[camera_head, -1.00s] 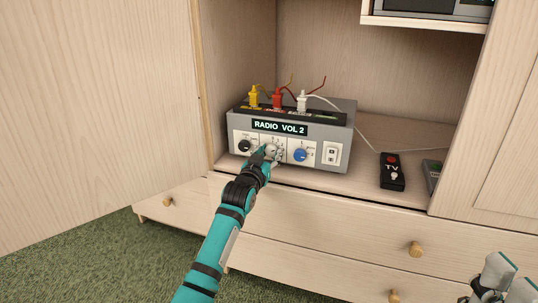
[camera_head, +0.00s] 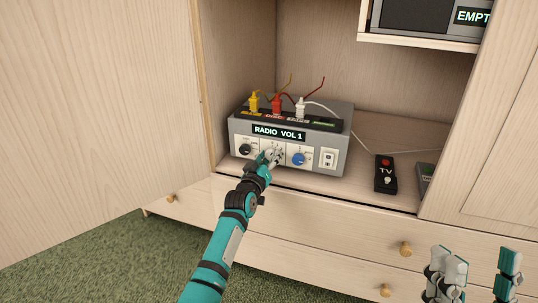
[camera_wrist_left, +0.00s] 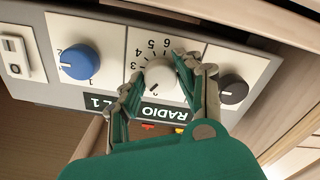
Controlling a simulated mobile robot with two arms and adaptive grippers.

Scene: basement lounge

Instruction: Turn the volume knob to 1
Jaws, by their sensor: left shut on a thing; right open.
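The radio (camera_head: 318,133) is a grey box with a white front panel in the open cabinet. Its display (camera_head: 279,133) reads "RADIO VOL 1". My left gripper (camera_head: 272,156) is at the middle of the panel. In the left wrist view, my left gripper (camera_wrist_left: 158,80) is shut on the white volume knob (camera_wrist_left: 159,74), with a finger on either side. Numbers ring this knob. A blue knob (camera_head: 298,159) and a black knob (camera_head: 245,149) flank it. My right gripper (camera_head: 476,277) is open and empty at the lower right, away from the radio.
Yellow, red and white plugs (camera_head: 300,108) with cables stand on top of the radio. A power switch (camera_head: 328,158) is at the panel's right end. An open door (camera_head: 100,100) is at left.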

